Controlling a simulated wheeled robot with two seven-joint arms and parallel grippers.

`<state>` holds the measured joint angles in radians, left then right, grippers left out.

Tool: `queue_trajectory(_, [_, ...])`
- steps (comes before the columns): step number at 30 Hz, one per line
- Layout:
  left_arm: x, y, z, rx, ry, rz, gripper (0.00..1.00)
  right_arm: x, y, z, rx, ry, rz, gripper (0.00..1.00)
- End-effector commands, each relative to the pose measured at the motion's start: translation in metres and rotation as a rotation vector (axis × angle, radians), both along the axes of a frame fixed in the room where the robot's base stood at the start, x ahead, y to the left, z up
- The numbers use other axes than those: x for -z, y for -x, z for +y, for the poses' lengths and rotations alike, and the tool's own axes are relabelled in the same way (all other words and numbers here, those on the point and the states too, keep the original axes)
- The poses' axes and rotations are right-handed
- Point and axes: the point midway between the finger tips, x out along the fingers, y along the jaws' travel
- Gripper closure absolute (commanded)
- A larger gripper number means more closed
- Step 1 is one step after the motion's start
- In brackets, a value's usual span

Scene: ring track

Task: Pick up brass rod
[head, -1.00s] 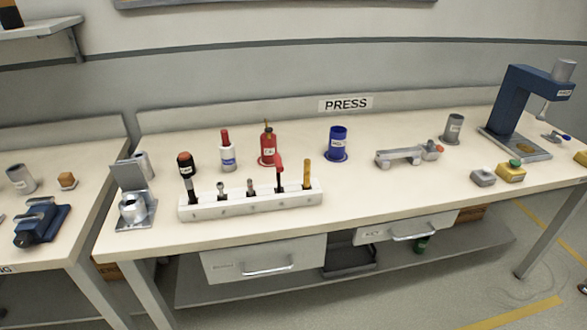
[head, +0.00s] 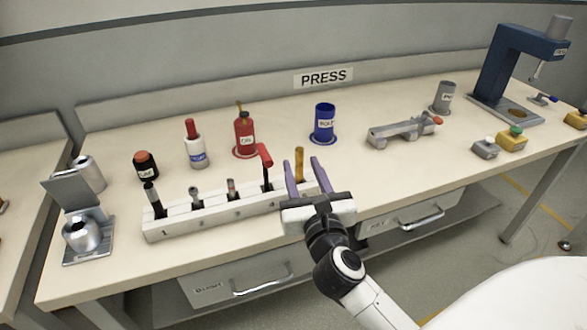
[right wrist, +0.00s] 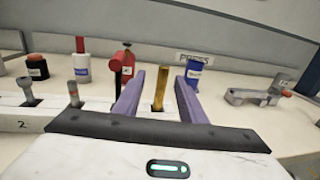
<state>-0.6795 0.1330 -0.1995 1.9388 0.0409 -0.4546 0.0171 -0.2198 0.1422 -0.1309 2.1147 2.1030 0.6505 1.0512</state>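The brass rod (head: 299,163) stands upright at the right end of the white tool rack (head: 219,213) on the press bench. My right gripper (head: 305,175) is open, with its two purple fingers spread on either side of the rod in the head view. In the right wrist view the rod (right wrist: 160,90) shows upright between the open fingers (right wrist: 158,95). I cannot tell whether the fingers touch it; gaps show on both sides. The rod's lower end is hidden by the gripper and rack. My left gripper is not in view.
The red-handled tool (head: 266,163) stands in the rack just left of the rod. Behind are a red oil bottle (head: 244,137), a blue cup (head: 323,124) and a grey fixture (head: 399,132). The bench top right of the gripper is mostly clear.

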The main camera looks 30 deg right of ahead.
Motion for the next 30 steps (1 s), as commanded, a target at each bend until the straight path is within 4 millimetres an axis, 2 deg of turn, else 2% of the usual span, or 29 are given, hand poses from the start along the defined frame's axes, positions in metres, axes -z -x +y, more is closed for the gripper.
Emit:
queue_trajectory(6, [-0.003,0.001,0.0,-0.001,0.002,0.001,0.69,-0.001,-0.031,-0.014,0.001,-0.011,-0.001,0.63])
queue_trajectory(14, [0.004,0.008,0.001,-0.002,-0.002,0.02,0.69,0.001,-0.051,-0.024,0.002,-0.009,-0.001,0.63])
queue_trajectory(21, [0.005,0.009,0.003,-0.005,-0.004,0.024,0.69,0.002,-0.082,-0.04,0.001,-0.008,-0.001,0.63])
queue_trajectory(30, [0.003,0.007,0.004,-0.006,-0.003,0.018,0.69,0.003,-0.089,-0.043,0.0,-0.009,0.001,0.63])
